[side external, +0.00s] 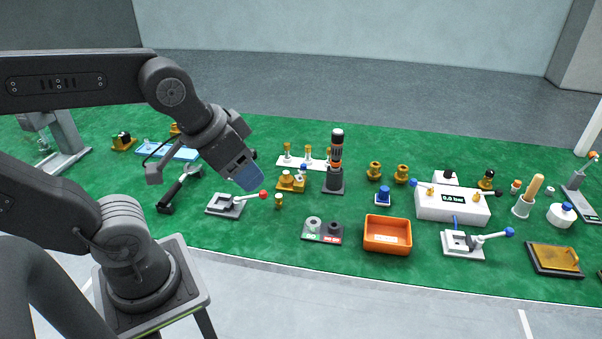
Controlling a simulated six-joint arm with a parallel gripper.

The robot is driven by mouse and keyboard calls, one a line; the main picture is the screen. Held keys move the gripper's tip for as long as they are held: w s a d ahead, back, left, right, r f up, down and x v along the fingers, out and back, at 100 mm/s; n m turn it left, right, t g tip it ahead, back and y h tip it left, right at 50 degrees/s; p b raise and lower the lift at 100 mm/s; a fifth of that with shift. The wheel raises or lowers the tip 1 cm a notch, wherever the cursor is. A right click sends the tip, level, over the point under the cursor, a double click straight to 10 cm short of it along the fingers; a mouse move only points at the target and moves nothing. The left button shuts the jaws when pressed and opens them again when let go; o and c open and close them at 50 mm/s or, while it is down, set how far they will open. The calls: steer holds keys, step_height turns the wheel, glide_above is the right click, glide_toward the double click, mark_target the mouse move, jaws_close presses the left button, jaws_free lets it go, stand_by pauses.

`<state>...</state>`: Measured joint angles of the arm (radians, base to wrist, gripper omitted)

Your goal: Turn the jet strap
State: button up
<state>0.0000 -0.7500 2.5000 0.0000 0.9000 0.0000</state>
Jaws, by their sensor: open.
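My gripper (247,178) points down and to the right above the left part of the green mat. Its blue end is near a white-based fixture (222,205) with a lever that ends in a red knob (264,195). The gripper is open and I see nothing held in it. From this angle I cannot tell whether it touches the fixture. I cannot pick out the jet strap for certain. A small brass group of parts (290,182) stands just right of the gripper, and a small brass piece (278,202) stands in front of it.
A tall black cylinder in a holder (336,155) stands right of the gripper. An orange bin (387,233), a white box reading 0.0 bar (452,207) and a blue-knobbed fixture (462,246) lie further right.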

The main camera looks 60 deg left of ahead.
steer(key=shift+r, duration=0.1)
steer(key=shift+c, duration=0.5)
steer(key=w+a+r+m+g, duration=0.1)
steer(key=w+a+r, duration=0.15)
steer(key=w, duration=0.35)
steer(key=w+a+r+g, duration=0.1)
steer(key=w+a, duration=0.2)
steer(key=w, duration=0.3)
steer(key=m+g, duration=0.4)
glide_above(303, 164)
step_height(303, 164, down, 19)
step_height(303, 164, down, 13)
steer(key=shift+d+r, duration=0.15)
steer(key=shift+c, duration=0.2)
